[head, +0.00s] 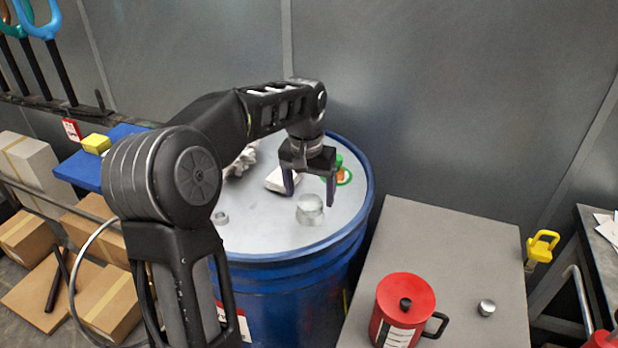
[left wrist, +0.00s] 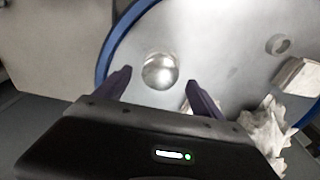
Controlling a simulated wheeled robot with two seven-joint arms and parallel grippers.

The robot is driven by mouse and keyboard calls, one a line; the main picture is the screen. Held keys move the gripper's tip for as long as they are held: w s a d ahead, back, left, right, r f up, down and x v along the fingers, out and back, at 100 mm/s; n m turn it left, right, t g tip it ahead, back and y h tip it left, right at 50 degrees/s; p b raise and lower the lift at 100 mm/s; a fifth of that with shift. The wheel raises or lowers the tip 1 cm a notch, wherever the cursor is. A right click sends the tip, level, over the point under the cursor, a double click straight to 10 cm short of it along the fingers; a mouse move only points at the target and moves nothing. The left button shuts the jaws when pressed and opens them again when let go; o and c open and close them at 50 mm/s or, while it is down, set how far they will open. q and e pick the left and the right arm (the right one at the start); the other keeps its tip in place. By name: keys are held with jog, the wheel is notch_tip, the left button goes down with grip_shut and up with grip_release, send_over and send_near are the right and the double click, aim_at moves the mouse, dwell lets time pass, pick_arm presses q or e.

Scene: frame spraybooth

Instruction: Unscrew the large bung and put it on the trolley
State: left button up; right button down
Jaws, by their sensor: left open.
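The large bung (head: 310,211) is a round silver cap on the grey lid of the blue drum (head: 250,240). It also shows in the left wrist view (left wrist: 160,72). My left gripper (head: 310,193) is open and empty, pointing down at the bung. In the left wrist view its fingertips (left wrist: 158,82) lie either side of the bung's outline; I cannot tell the exact height gap. A grey flat top (head: 450,240) stands right of the drum; I cannot tell for certain whether it is the trolley. My right gripper is not in view.
A small ring-shaped fitting (head: 220,217), crumpled rags (head: 243,160), a pale block (head: 280,180) and a green roll (head: 345,177) lie on the lid. A red can (head: 403,305) and small silver cap (head: 486,308) stand on the grey top, whose rear is clear. Boxes (head: 108,300) stand left.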

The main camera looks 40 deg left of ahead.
pick_arm(q)
jog(key=shift+w+f, duration=0.1)
jog(key=shift+f, duration=1.05)
jog(key=c, duration=1.5)
jog(key=o, duration=0.8)
jog(key=c, duration=0.6)
jog(key=shift+o, duration=0.2)
jog(key=shift+n, duration=2.3)
jog(key=shift+y, duration=0.3)
